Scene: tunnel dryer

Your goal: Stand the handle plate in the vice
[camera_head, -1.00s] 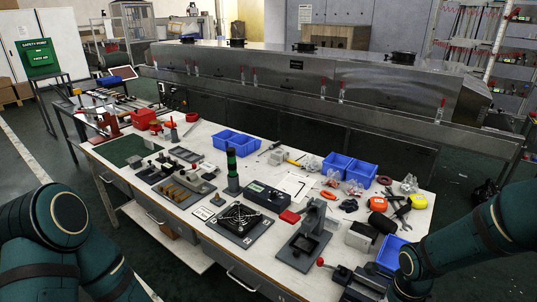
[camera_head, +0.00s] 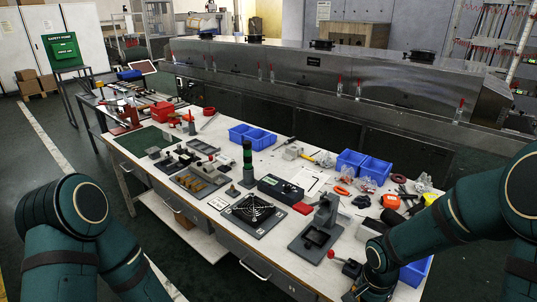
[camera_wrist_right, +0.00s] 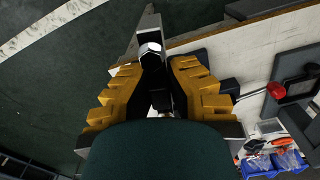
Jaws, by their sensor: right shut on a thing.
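In the right wrist view, my right gripper (camera_wrist_right: 157,70) with yellow stepped fingers is shut on a narrow grey metal piece with a bright rounded end, which I take for the handle plate (camera_wrist_right: 150,38). It points away between the fingertips; its lower part is hidden. The dark vice (camera_wrist_right: 228,90) lies behind the right-hand finger, mostly covered, with its red-knobbed handle (camera_wrist_right: 275,90) sticking out. I cannot tell whether plate and vice touch. My left gripper is out of view.
The white bench (camera_head: 232,137) is crowded. A grey press-like stand (camera_head: 318,225) and a fan plate (camera_head: 253,210) are left of the vice. Blue bins (camera_head: 364,167) stand behind. Dark floor (camera_wrist_right: 60,90) lies beyond the bench edge in the wrist view.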

